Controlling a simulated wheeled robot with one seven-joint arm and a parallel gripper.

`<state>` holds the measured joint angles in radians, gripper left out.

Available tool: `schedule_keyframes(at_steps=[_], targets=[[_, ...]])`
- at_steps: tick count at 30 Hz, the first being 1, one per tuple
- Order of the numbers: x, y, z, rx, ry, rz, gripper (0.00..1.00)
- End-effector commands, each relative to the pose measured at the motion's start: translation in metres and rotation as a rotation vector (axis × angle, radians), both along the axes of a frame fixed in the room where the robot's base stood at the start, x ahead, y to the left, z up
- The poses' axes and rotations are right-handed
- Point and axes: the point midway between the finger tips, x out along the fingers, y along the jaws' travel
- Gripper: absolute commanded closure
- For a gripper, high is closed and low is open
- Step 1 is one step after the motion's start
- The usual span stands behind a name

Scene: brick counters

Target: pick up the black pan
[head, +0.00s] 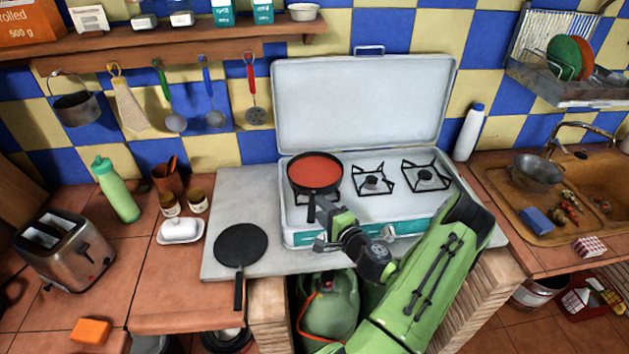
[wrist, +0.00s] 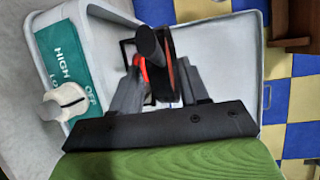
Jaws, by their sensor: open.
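A black pan with a red inside (head: 315,172) sits on the left burner of the camping stove (head: 365,105), its black handle pointing toward the front edge. A second, flat all-black pan (head: 240,244) lies on the grey slab left of the stove, its handle over the front edge. My gripper (head: 322,236) is at the stove's front, just below the handle of the red-inside pan. In the wrist view my open gripper (wrist: 160,75) has that pan's handle (wrist: 150,45) in line between its fingers. I cannot tell whether they touch it.
The stove's raised lid stands behind the burners. A green gas bottle (head: 330,305) is under the counter. A white butter dish (head: 180,230) and jars stand left of the slab. A white bottle (head: 469,132) stands right of the stove, near the sink (head: 560,195).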

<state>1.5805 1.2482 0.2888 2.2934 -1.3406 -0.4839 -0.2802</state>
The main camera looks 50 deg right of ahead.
Motion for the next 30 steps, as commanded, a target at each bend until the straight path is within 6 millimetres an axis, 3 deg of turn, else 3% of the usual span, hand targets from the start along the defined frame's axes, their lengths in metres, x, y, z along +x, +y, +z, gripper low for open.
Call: schedule_keyframes(at_steps=[6,13,14,22,30], targets=[[0.037,-0.009,-0.002,-0.002,-0.002,0.004,0.55],[0.041,-0.01,-0.005,0.0,0.0,0.002,0.55],[0.041,-0.01,-0.005,0.0,0.0,0.002,0.57],[0.041,-0.01,-0.005,0.0,0.0,0.002,0.98],[0.04,-0.01,-0.005,0.0,0.001,0.002,1.0]])
